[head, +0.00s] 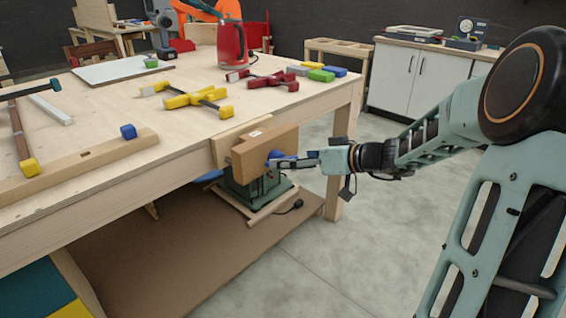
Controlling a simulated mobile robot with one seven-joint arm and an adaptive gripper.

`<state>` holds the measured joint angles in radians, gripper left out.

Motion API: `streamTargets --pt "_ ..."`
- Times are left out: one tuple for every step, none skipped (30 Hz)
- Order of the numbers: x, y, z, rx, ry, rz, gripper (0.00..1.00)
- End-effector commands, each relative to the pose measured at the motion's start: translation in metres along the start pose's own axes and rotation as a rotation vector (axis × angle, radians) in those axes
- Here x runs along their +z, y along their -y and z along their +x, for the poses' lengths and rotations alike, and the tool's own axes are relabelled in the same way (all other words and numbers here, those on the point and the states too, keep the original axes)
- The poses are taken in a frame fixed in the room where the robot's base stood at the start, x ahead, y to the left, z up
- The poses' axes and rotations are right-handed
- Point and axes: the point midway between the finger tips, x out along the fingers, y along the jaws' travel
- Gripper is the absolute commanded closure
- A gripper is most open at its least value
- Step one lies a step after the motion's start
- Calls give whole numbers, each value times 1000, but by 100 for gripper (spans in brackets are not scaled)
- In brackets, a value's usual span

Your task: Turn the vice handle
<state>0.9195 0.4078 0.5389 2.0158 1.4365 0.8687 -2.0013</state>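The wooden vice (263,150) is mounted on the front edge of the workbench, near its right corner. Its thick front jaw stands a little out from the bench. My gripper (279,160) reaches in from the right, with its fingertips at the right-hand face of the jaw. Something blue shows at the fingertips; I cannot tell whether it is part of the handle or of the gripper. The handle is not clearly visible. The fingers are small and dark, so their opening and any grip on the handle cannot be made out.
Clamps in yellow (190,97) and red (263,79), colored blocks (321,75) and a red kettle (232,44) stand on the workbench (100,110). A green machine (256,188) with a wooden base sits below the vice. The floor to the right is clear.

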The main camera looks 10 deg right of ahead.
Motion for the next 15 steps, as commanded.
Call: streamTargets --pt "2 0 10 -3 0 1 0" --pt "2 0 14 -3 1 1 0" --pt "1 1 20 -3 0 1 0" --pt "1 0 23 -3 0 1 0" --pt "1 0 26 -2 0 1 0" --pt "1 0 29 0 0 1 0" --pt "0 0 31 0 -1 1 0" --pt "0 0 32 0 -1 1 0" --pt "0 0 34 0 0 1 0" --pt "0 0 35 0 0 1 0" --pt "0 0 35 0 0 1 0" --pt "0 0 35 0 0 1 0" --pt "0 0 36 1 0 1 0" --pt "0 0 36 1 0 1 0" --pt "0 0 35 1 0 1 0"
